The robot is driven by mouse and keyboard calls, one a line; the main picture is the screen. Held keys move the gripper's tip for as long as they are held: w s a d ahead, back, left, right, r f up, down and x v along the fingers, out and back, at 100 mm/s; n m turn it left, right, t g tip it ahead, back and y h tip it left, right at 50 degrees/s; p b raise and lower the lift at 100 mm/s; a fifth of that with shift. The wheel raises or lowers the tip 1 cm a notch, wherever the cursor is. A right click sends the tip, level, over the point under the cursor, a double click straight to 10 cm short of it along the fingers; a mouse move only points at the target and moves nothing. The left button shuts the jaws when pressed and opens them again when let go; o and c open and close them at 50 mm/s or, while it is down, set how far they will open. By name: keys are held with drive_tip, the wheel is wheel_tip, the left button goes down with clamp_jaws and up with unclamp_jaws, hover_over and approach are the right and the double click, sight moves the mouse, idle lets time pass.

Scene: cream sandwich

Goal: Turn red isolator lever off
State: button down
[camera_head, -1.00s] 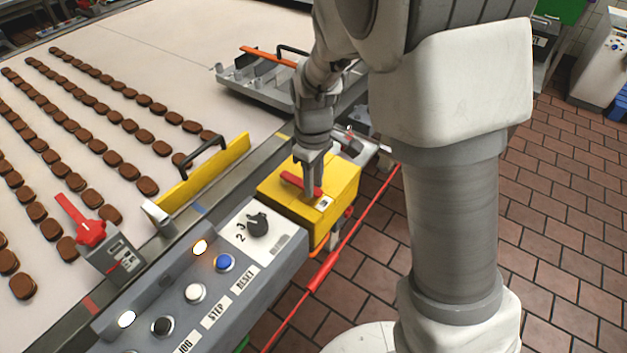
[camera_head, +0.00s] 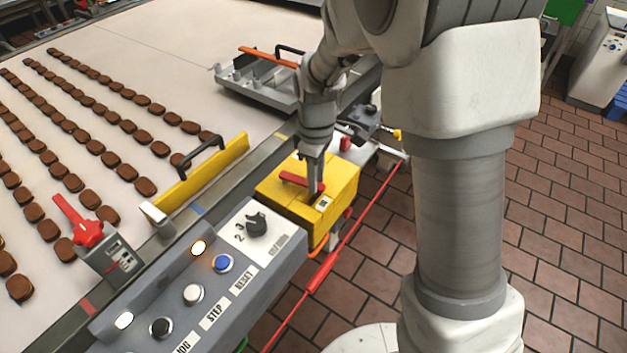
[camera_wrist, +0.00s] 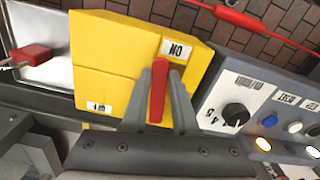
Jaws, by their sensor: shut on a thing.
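The yellow isolator box (camera_head: 335,180) stands at the end of the grey control panel. Its red lever (camera_head: 300,179) lies along the box top. My gripper (camera_head: 314,188) reaches down onto the box and is shut on this lever. In the wrist view the red lever (camera_wrist: 158,85) sits between the two grey fingers, with its far end near an upside-down "ON" label (camera_wrist: 177,48). A second label (camera_wrist: 100,107) is at the box's near left corner, too small to read surely. The lever's pivot is not clear to me.
The control panel (camera_head: 215,262) with buttons and a black knob (camera_head: 257,224) adjoins the box. Another red lever (camera_head: 88,232) stands on a small grey unit at left. A red pull cord (camera_head: 322,272) runs along the front. The conveyor (camera_head: 150,60) carries rows of brown biscuits.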

drive_tip(key=shift+w+d+n, duration=0.3)
drive_tip(key=shift+w+n, duration=0.35)
drive_tip(key=shift+n, duration=0.25)
drive_tip(key=w+n, duration=0.1)
drive_tip(key=n, duration=0.1)
drive_tip(key=shift+w+d+r+n, duration=0.1)
drive_tip(key=shift+w+d+n, duration=0.05)
drive_tip(key=shift+w+n, duration=0.2)
drive_tip(key=w+n+p, duration=0.1)
drive_tip(key=n, duration=0.1)
drive_tip(key=w+n+p, duration=0.1)
drive_tip(key=shift+w+n, duration=0.25)
drive_tip(key=shift+n, duration=0.1)
drive_tip(key=w+n+p, duration=0.1)
drive_tip(key=a+n, duration=0.1)
drive_tip(key=n, duration=0.1)
drive_tip(key=w+n+p, duration=0.1)
drive_tip(key=shift+w+a+p, duration=0.25)
drive_tip(key=shift+w+p, duration=0.05)
drive_tip(key=shift+w+a+n+p, duration=0.4)
drive_tip(key=shift+n+p, duration=0.05)
drive_tip(key=shift+n, duration=0.45)
drive_tip(key=shift+w+a+n+p, duration=0.4)
drive_tip(key=shift+n, duration=0.5)
drive_tip(key=c, duration=0.7)
unclamp_jaws()
